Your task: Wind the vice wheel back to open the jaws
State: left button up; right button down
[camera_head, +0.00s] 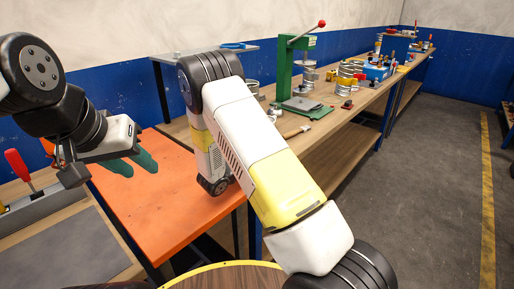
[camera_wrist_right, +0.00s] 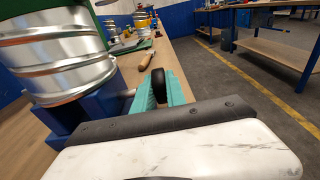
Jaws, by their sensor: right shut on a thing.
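In the right wrist view, my right gripper (camera_wrist_right: 159,92) has its teal fingers on either side of a black vice wheel (camera_wrist_right: 158,80), shut on it. A short shaft runs from the wheel side toward the blue vice (camera_wrist_right: 85,128). A shiny ribbed spiral duct (camera_wrist_right: 62,58) stands at the vice; the jaw gap cannot be made out. In the head view my own right arm hides the right gripper, wheel and vice. My left gripper (camera_head: 131,164) is over the orange table top, its two teal fingers apart and nothing seen between them.
The orange table (camera_head: 165,215) is mostly bare. On the wooden bench behind stand a green press (camera_head: 284,75) with a red knob, a wooden-handled tool (camera_head: 297,131) and several duct pieces. A red-handled tool (camera_head: 17,165) is at far left. Floor (camera_head: 420,170) on the right is clear.

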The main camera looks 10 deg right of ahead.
jog(key=shift+a, duration=0.1)
jog(key=shift+f, duration=0.1)
dwell(0.3)
jog(key=c, duration=1.4)
grip_release()
jog(key=shift+o, duration=0.2)
jog(key=v, duration=0.7)
jog(key=shift+s+a, duration=0.25)
jog(key=shift+a, duration=0.05)
